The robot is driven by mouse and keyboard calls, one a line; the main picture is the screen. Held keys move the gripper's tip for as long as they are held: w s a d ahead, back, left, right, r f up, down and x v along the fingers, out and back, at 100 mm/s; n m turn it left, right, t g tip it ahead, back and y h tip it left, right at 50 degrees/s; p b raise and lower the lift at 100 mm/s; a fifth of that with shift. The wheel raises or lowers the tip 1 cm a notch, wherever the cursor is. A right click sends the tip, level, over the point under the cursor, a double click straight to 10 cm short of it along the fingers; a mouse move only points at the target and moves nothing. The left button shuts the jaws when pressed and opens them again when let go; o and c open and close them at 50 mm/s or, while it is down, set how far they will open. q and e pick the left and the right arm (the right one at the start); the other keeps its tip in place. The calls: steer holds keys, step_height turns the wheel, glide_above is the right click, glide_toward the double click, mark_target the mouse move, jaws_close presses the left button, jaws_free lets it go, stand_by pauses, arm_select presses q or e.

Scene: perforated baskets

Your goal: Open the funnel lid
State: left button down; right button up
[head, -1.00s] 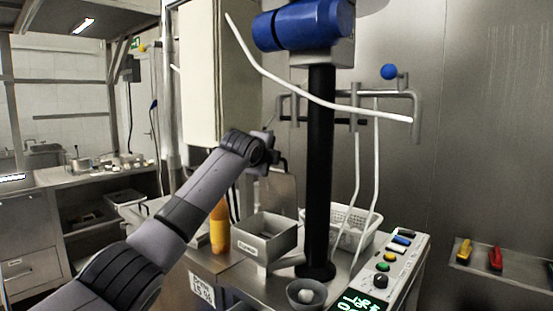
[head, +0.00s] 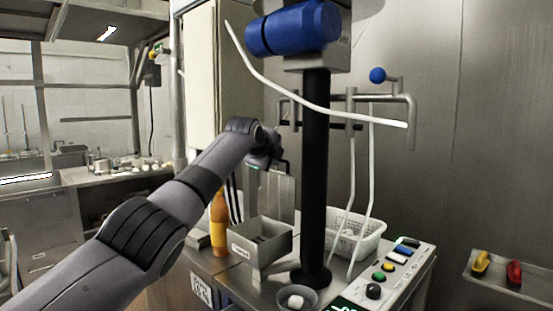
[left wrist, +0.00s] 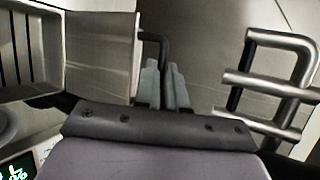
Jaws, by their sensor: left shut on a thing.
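The funnel lid (head: 278,197) looks like a flat grey metal plate. It stands up at the back of an open, labelled metal box, the funnel (head: 262,262). In the left wrist view the lid (left wrist: 95,50) shows at upper left, beside the slotted inside of the funnel (left wrist: 35,45). My left gripper (left wrist: 163,78) is shut on the lid's dark bar handle (left wrist: 160,42), at the plate's right edge. In the head view this gripper (head: 282,163) is small, and its fingers are hard to make out. My right gripper is in neither view.
A black post with a blue cylinder (head: 292,28) stands right of the funnel. An orange bottle (head: 218,225) stands left of it. A white perforated basket (head: 362,235), a small bowl (head: 297,298) and a button panel (head: 385,275) are to the right. Pipe handles (left wrist: 270,80) are near my gripper.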

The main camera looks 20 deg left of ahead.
arm_select(q)
steer(key=shift+d+f+g, duration=0.2)
steer(key=shift+f+g, duration=0.1)
steer(key=shift+f, duration=0.55)
steer(key=c, duration=1.2)
jaws_free()
steer(key=shift+w, duration=0.1)
steer(key=b+v, duration=0.6)
steer(key=v, duration=0.1)
steer(key=shift+r, duration=0.55)
steer(key=shift+a, duration=0.1)
